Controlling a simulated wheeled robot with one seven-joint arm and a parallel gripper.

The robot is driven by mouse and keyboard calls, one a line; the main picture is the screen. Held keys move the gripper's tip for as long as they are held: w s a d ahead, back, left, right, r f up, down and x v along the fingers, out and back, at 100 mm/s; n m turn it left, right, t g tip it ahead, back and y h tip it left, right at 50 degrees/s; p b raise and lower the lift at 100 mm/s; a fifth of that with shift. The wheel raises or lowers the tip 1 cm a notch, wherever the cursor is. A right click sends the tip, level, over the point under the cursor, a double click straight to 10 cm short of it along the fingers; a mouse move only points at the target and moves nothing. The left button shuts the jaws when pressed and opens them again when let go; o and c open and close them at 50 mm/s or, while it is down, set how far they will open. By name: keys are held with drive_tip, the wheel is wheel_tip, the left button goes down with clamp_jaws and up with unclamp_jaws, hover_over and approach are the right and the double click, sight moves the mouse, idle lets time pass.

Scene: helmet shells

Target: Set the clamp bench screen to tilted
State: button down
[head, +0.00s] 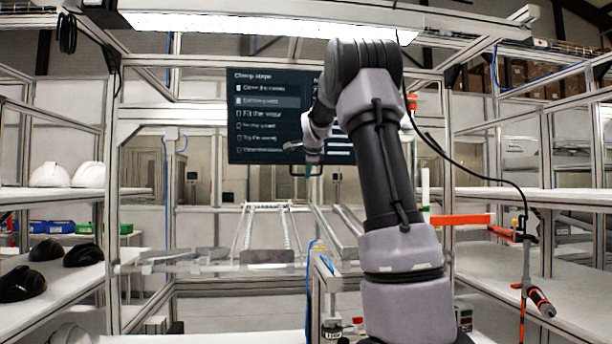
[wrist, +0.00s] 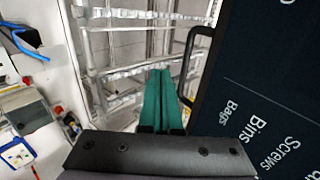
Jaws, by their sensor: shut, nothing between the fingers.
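The clamp bench screen (head: 265,130) is a dark panel with a list of white text lines, hanging in the middle of the head view. It looks about upright there; its exact tilt is hard to judge. My arm covers its right part. In the wrist view the screen (wrist: 270,95) fills the right side, with words such as "Bins" and "Screws". A dark bar handle (wrist: 190,50) stands out from its edge. My gripper (wrist: 163,73) has green fingers, shut together and empty, just left of the handle. In the head view my gripper (head: 308,171) is at the screen's lower edge.
A metal frame bench with rails (head: 270,207) stands below the screen. White shelves flank it; the left ones hold white helmets (head: 68,175) and black helmets (head: 84,256). An orange bar (head: 460,219) and a hanging tool (head: 540,301) are at the right.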

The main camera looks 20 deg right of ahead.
drive_tip(key=s+a+r, duration=0.2)
drive_tip(key=s, duration=0.6)
drive_tip(key=shift+r, duration=0.2)
drive_tip(key=s+a+f+n+g+y, duration=0.1)
drive_tip(key=s+a+f+n, duration=0.4)
drive_tip(key=s, duration=0.6)
drive_tip(key=s+a+f+n+g+y, duration=0.1)
drive_tip(key=s+a+f+n, duration=0.5)
drive_tip(key=s, duration=0.6)
drive_tip(key=s+a+f+n+g+y, duration=0.1)
drive_tip(key=s+a+f+n+y, duration=0.2)
drive_tip(key=s, duration=0.9)
drive_tip(key=a+f+n, duration=0.2)
drive_tip(key=a+n, duration=0.1)
drive_tip(key=a, duration=0.1)
drive_tip(key=shift+f, duration=0.35)
